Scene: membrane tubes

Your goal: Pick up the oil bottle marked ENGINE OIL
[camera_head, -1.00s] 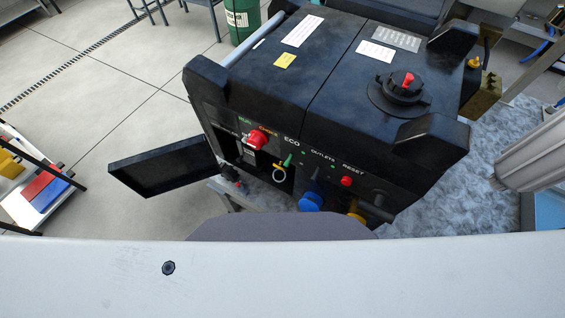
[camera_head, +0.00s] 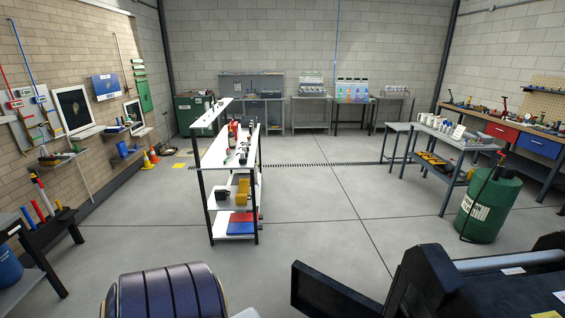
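No bottle with a readable ENGINE OIL label shows in the head view. Small dark and red items, possibly bottles, stand on the top of a white shelf rack (camera_head: 213,157) in the middle of the room, too small to tell apart. Neither of my grippers is in view.
A black generator (camera_head: 440,285) with its panel door (camera_head: 335,290) open is close at lower right. A green drum (camera_head: 488,208) stands behind it, near a grey tool table (camera_head: 470,146). Workbenches line the back wall. The floor (camera_head: 320,210) right of the rack is clear.

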